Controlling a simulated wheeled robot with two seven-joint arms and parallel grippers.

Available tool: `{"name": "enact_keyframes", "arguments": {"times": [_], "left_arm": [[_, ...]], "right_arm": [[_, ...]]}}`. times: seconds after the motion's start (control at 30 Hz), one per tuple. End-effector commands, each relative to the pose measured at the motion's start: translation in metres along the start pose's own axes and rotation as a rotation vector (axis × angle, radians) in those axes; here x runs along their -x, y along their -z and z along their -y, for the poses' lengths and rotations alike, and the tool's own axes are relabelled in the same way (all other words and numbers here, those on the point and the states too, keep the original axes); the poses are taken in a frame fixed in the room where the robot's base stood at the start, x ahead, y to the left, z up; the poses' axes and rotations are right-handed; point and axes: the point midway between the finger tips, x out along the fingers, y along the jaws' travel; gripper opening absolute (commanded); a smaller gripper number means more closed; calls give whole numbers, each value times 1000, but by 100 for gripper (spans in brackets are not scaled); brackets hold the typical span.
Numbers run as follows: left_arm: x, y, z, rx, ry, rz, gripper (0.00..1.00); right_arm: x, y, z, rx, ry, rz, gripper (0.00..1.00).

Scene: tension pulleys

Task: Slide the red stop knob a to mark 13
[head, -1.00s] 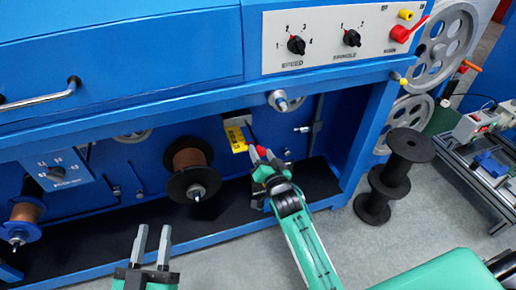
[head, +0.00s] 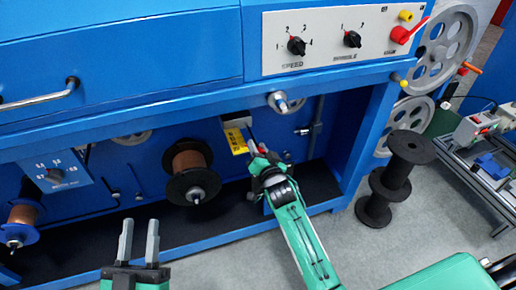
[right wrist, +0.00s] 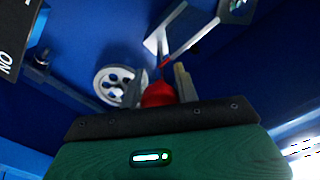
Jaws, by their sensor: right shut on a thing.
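The red stop knob a (right wrist: 157,94) shows in the right wrist view between the fingers of my right gripper (right wrist: 160,88), which is shut on it. A thin rod with a red tip runs up beyond the knob. In the head view my right gripper (head: 258,157) is at the lower end of a yellow scale plate (head: 235,140) under the machine's overhang, and mostly hides the knob. The marks on the scale are too small to read. My left gripper (head: 139,240) is empty, with its fingers apart, in front of the machine.
A copper spool with black flanges (head: 190,172) is left of my right gripper. A metal roller (head: 280,102) juts out above it. The overhanging control panel (head: 345,40) limits room above.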

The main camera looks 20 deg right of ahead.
Motion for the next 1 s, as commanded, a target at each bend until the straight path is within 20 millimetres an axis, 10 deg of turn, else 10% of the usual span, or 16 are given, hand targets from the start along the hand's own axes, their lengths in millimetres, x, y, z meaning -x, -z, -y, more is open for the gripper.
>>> {"name": "enact_keyframes", "arguments": {"times": [0.8, 0.83, 1.0], "left_arm": [[-4, 11, 1, -8, -3, -57, 36], [-4, 11, 1, -8, -3, -57, 36], [-3, 10, 1, -7, -2, -54, 36]], "right_arm": [[-50, 0, 0, -1, -1, 0, 0], [-50, 0, 0, -1, -1, 0, 35], [-50, 0, 0, -1, -1, 0, 52]]}}
